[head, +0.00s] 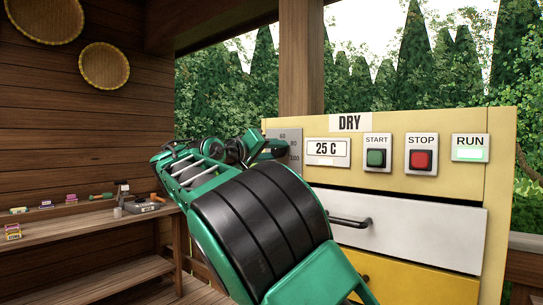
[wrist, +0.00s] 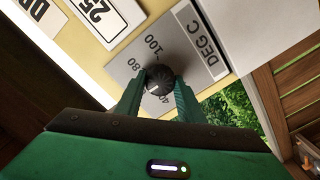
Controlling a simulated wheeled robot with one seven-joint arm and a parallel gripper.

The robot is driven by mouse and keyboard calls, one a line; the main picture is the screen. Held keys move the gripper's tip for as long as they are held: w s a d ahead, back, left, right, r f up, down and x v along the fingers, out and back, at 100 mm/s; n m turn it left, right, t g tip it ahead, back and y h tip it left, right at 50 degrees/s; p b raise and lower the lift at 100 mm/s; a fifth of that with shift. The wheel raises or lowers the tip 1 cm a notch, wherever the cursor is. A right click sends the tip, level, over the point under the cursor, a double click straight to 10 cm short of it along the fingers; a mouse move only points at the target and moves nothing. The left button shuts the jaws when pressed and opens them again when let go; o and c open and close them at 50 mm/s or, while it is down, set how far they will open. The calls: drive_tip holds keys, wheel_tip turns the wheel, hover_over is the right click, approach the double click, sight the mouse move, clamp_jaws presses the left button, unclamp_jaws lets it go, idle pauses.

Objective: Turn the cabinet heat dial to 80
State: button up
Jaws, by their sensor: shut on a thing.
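The black heat dial (wrist: 159,77) sits on a grey scale plate (wrist: 192,52) marked DEG C, with 40, 80 and 100 readable in the wrist view. My gripper (wrist: 158,88) is shut on the dial, one green finger on each side. A small pale mark shows on the dial's lower part, near the 40; its exact reading is unclear. The display (head: 326,150) reads 25 C.
Right of the display are a green START button (head: 376,157), a red STOP button (head: 421,160) and a lit RUN lamp (head: 469,154). A white drawer (head: 430,225) with a dark handle lies below. A wooden bench (head: 90,225) with small items stands at left.

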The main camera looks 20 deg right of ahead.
drive_tip(key=m, duration=0.5)
drive_tip(key=shift+f+m, duration=0.15)
drive_tip(key=shift+m, duration=0.15)
drive_tip(key=m, duration=0.5)
drive_tip(key=shift+m, duration=0.4)
drive_tip(key=shift+s, duration=0.1)
drive_tip(key=o, duration=1.1)
drive_tip(key=shift+d, duration=0.1)
drive_tip(key=shift+c, duration=0.2)
drive_tip(key=v, duration=1)
drive_tip(key=shift+a, duration=0.35)
drive_tip(key=shift+s, duration=0.15)
